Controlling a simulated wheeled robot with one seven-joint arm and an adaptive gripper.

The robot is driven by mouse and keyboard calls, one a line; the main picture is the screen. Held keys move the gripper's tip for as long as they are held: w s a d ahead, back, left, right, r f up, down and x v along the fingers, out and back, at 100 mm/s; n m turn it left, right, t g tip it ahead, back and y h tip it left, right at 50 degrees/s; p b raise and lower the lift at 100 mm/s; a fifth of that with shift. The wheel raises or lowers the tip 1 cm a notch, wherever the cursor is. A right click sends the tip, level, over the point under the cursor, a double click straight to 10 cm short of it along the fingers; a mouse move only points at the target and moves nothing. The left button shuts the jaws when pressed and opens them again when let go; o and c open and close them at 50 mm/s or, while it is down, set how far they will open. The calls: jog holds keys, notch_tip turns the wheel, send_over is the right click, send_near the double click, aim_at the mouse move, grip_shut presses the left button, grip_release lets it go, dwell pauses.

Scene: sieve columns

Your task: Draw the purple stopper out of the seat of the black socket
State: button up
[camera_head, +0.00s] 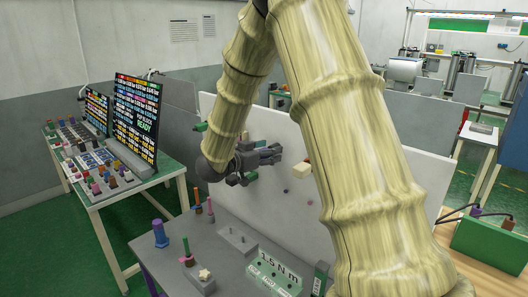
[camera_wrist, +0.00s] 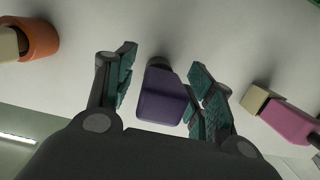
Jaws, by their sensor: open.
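The purple stopper (camera_wrist: 162,103) is a rounded block in the middle of the wrist view. Its far end meets the dark socket (camera_wrist: 159,65) on the white panel, and most of the socket is hidden behind it. My gripper (camera_wrist: 163,62) is open, with one green-padded finger on each side of the stopper. In the head view my gripper (camera_head: 268,155) is at the upright panel, and the stopper cannot be made out there.
In the wrist view an orange socket (camera_wrist: 40,38) with a beige piece is at left, and a pink piece (camera_wrist: 286,122) with a beige block is at right. In the head view a grey table (camera_head: 222,222) with pegs and blocks stands before the white panel (camera_head: 285,210).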

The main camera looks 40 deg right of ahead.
jog(key=shift+s+r, duration=0.1)
grip_shut()
dwell(0.3)
